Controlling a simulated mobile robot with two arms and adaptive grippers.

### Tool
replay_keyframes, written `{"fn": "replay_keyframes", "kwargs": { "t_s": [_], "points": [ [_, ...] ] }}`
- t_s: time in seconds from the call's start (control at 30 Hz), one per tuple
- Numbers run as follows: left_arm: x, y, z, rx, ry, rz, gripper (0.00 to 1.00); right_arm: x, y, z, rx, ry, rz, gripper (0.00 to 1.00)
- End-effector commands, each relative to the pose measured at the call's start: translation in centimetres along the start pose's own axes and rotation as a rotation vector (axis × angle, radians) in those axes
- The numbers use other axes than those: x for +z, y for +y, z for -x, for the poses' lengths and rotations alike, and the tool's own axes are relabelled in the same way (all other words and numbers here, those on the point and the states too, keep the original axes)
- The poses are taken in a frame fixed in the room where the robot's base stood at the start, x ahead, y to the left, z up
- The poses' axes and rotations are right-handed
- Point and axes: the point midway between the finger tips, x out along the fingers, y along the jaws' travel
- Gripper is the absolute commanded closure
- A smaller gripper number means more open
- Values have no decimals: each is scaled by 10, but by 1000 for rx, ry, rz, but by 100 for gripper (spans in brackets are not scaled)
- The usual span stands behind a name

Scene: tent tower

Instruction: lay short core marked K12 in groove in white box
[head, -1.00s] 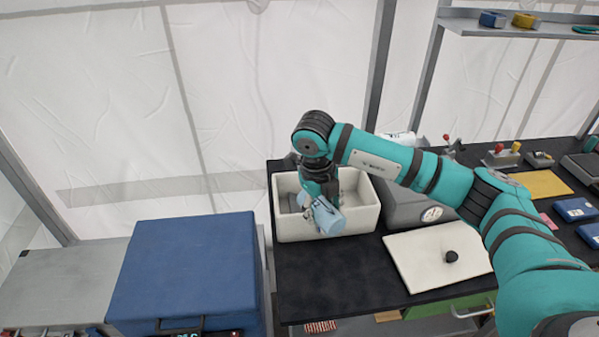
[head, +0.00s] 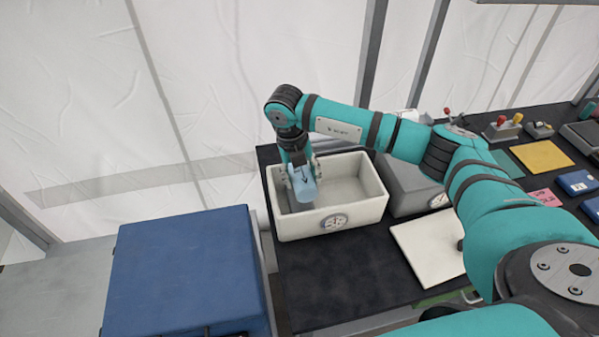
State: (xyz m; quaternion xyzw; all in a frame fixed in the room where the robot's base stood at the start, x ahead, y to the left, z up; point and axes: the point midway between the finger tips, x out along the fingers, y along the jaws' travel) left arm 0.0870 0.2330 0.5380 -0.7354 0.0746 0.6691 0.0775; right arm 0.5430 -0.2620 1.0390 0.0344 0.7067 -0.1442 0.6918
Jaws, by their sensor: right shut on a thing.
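The white box (head: 367,212) stands on the black table top, open at the top, with a round dark emblem on its front wall. My right gripper (head: 301,180) points down into the left part of the box. It is shut on a short light-blue cylinder, the core (head: 304,188), held inside the box's outline. I cannot read a K12 mark on it. A grey part shows in the box just left of the core; the groove itself I cannot make out. Whether the core touches the box floor I cannot tell. My left gripper is not in view.
A blue case (head: 185,270) stands left of the table. A grey container (head: 412,182) is right of the box, with a white board (head: 430,246) in front of it. A yellow sheet (head: 541,156) and blue items (head: 577,182) lie farther right.

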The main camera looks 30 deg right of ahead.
Motion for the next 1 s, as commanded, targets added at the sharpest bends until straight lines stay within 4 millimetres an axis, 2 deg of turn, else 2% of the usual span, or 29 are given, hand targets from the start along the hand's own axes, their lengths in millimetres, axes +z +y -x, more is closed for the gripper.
{"fn": "replay_keyframes", "kwargs": {
  "t_s": [0.1,0.2,0.33,0.6,1.0],
  "points": [
    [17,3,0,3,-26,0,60,0,0,1,1,-1,0,92],
    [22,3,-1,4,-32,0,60,0,0,1,-1,-1,0,92],
    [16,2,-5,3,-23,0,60,0,1,-2,-3,1,0,92],
    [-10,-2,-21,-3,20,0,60,0,4,-21,-3,1,0,92],
    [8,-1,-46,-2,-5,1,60,0,9,-52,-3,1,0,92]
  ]
}}
